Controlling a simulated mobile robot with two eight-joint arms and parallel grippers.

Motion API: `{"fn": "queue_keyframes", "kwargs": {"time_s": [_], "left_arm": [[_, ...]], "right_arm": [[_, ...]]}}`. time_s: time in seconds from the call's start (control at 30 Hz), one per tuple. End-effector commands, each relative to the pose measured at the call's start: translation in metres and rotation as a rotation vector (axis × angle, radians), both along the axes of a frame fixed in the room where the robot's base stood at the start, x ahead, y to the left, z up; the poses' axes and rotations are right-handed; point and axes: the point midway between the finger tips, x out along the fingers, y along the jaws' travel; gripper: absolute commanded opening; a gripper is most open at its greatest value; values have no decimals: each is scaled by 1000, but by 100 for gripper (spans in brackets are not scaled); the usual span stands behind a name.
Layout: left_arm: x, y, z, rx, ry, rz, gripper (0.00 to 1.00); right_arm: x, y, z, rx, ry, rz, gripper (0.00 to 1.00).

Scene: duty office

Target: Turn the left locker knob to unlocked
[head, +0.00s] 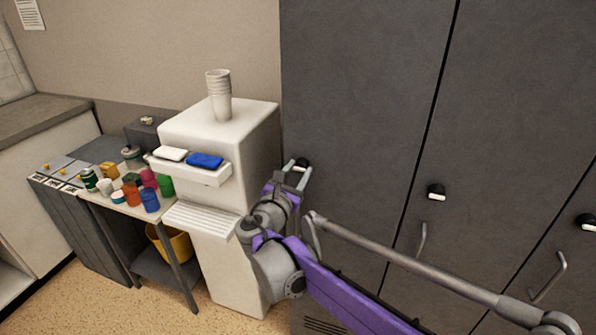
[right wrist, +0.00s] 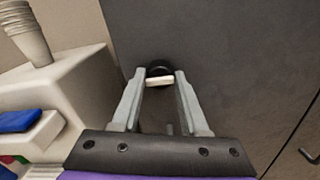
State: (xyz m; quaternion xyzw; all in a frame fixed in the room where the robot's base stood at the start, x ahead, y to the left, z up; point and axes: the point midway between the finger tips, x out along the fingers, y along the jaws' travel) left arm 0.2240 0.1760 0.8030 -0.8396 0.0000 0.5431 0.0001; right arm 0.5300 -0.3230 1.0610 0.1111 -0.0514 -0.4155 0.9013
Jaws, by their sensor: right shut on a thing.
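The left locker knob (head: 303,161) is a small black round knob with a white bar, on the left grey locker door (head: 360,90). In the right wrist view the knob (right wrist: 160,70) is between my fingertips, its white bar lying about level across the gap. My right gripper (head: 297,170) is shut on the knob, a finger at each side; it also shows in the right wrist view (right wrist: 159,78). Part of the knob is hidden by the fingers in the head view. My left gripper is not in view.
A white dispenser (head: 240,135) with stacked cups (head: 219,95) stands close left of my right arm. The middle knob (head: 436,191), right knob (head: 587,223) and door handles (head: 548,277) stick out at right. A small table (head: 135,207) with several colored cups stands left.

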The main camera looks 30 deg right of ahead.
Motion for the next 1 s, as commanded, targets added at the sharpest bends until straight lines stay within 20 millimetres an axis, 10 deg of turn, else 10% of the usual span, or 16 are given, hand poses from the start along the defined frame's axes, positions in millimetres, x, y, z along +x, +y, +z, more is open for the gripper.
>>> {"fn": "queue_keyframes", "kwargs": {"time_s": [1.0], "left_arm": [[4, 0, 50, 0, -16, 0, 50]], "right_arm": [[0, 0, 1, 538, -630, 0, 0]]}}
